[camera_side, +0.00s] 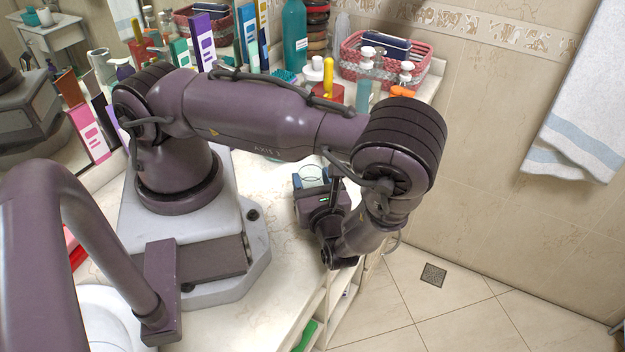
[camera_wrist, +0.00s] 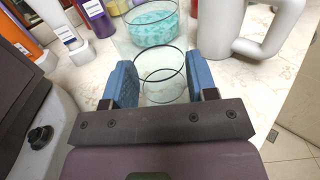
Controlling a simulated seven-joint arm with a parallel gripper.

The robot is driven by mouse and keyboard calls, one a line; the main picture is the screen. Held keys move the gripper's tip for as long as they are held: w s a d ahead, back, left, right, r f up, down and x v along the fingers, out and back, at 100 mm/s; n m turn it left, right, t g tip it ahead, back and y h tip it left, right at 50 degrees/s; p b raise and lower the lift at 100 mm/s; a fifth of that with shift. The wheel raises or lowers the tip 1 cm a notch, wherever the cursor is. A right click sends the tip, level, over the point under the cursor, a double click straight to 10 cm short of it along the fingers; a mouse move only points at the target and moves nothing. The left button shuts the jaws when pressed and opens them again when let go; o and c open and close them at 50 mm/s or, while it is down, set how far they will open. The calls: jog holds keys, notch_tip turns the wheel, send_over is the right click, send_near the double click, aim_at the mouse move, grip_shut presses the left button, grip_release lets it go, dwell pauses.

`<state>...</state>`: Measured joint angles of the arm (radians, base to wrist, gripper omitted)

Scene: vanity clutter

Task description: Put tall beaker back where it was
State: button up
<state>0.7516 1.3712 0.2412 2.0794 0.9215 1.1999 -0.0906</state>
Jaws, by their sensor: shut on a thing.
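The tall beaker (camera_wrist: 162,80) is clear glass and sits between the two blue fingers of my gripper (camera_wrist: 157,68) in the wrist view. The fingers press on it from both sides, so my gripper is shut on it. In the side view, my gripper (camera_side: 311,184) is over the right part of the counter, and a bit of the beaker's clear rim (camera_side: 311,172) shows behind the fingers. My arm hides much of the beaker there. I cannot tell whether its base touches the counter.
A clear glass container of teal granules (camera_wrist: 152,24) stands just beyond the beaker. A large white mug (camera_wrist: 262,30) is to the right. Several bottles and boxes stand at the back left. A pink basket (camera_side: 388,62) is at the back of the counter (camera_side: 262,190). The counter's edge drops to the floor.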

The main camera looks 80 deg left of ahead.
jog(key=shift+f, duration=0.1)
jog(key=o, duration=1)
jog(key=shift+c, duration=0.2)
